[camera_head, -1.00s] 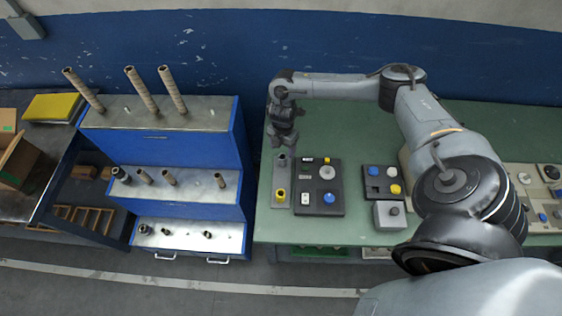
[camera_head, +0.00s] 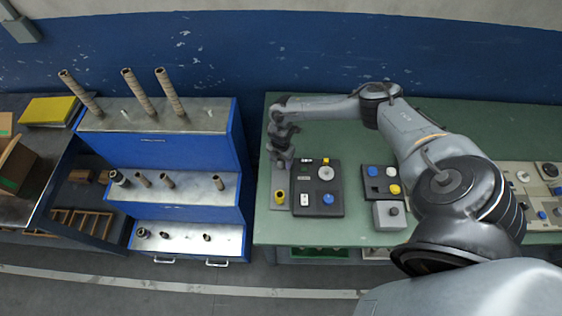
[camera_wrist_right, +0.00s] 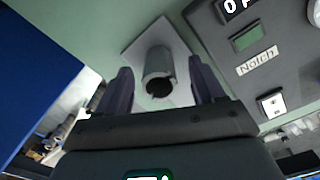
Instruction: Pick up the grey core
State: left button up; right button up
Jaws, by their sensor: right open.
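The grey core (camera_wrist_right: 157,63) is a short hollow cylinder standing on a light grey plate (camera_wrist_right: 136,50) in the right wrist view. Its dark bore faces the camera. My right gripper (camera_head: 282,158) is open, with one finger on each side of the core in the wrist view. I cannot tell whether either finger touches it. In the head view the gripper is low over the left edge of the green table and mostly hides the core. My left gripper is not in view.
A yellow core (camera_head: 279,197) stands just in front of the gripper. A dark control panel (camera_head: 318,207) with buttons lies close on its right. The blue stepped rack (camera_head: 168,207) with several tubes stands to the left, across a gap.

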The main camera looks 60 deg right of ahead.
jog(key=shift+f, duration=0.1)
jog(key=c, duration=1.1)
